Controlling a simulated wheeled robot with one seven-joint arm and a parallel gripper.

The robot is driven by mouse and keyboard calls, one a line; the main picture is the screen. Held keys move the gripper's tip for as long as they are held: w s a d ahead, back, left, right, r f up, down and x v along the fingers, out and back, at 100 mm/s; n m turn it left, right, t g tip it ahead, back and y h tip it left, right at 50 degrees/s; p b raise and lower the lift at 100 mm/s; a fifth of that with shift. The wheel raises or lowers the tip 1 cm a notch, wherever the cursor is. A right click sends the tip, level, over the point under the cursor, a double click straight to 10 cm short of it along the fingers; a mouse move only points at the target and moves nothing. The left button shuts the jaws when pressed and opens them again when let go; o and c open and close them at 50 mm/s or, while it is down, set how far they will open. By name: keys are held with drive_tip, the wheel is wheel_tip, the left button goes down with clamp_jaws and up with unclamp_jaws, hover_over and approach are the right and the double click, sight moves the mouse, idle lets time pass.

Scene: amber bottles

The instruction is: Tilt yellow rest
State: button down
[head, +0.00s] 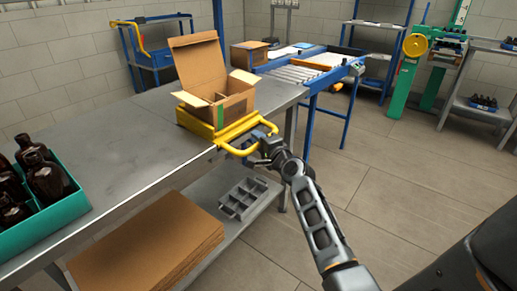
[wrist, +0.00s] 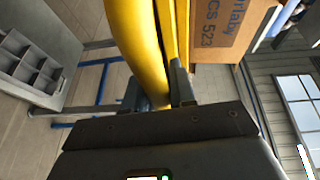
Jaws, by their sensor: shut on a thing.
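The yellow rest (head: 197,124) sits at the edge of the metal table, with an open cardboard box (head: 236,101) on it. Its looped yellow handle (head: 239,152) sticks out past the table edge. My gripper (head: 268,142) is shut on this handle. In the wrist view the yellow handle (wrist: 138,45) runs down between the two fingers of my gripper (wrist: 156,88). The box with printed lettering (wrist: 222,35) shows beside it. The fingertips are partly hidden behind the handle. The rest looks about level, with the box upright and its flaps open.
A teal crate (head: 62,217) of dark amber bottles stands on the metal table (head: 135,128) at left. A grey divided tray (head: 243,198) and stacked cardboard (head: 150,240) lie on the shelf below. A blue roller conveyor (head: 318,82) stands behind. Floor at right is clear.

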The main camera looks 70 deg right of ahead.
drive_tip(key=shift+f+t+b, duration=0.4)
drive_tip(key=shift+f+b, duration=0.45)
drive_tip(key=shift+b, duration=1.45)
drive_tip(key=b, duration=0.1)
drive_tip(key=h+b, duration=0.1)
drive_tip(key=b, duration=0.1)
drive_tip(key=shift+w+f+m+t, duration=0.2)
drive_tip(key=shift+m+t, duration=0.1)
drive_tip(key=shift+m, duration=0.1)
drive_tip(key=shift+r+b, duration=0.15)
drive_tip(key=shift+b, duration=0.7)
drive_tip(key=c, duration=1)
unclamp_jaws()
drive_tip(key=shift+c, duration=0.2)
drive_tip(key=shift+r, duration=0.1)
drive_tip(key=shift+s, duration=0.1)
drive_tip(key=v, duration=0.7)
drive_tip(key=shift+s+a, duration=0.2)
drive_tip(key=shift+s, duration=0.1)
drive_tip(key=shift+f, duration=0.25)
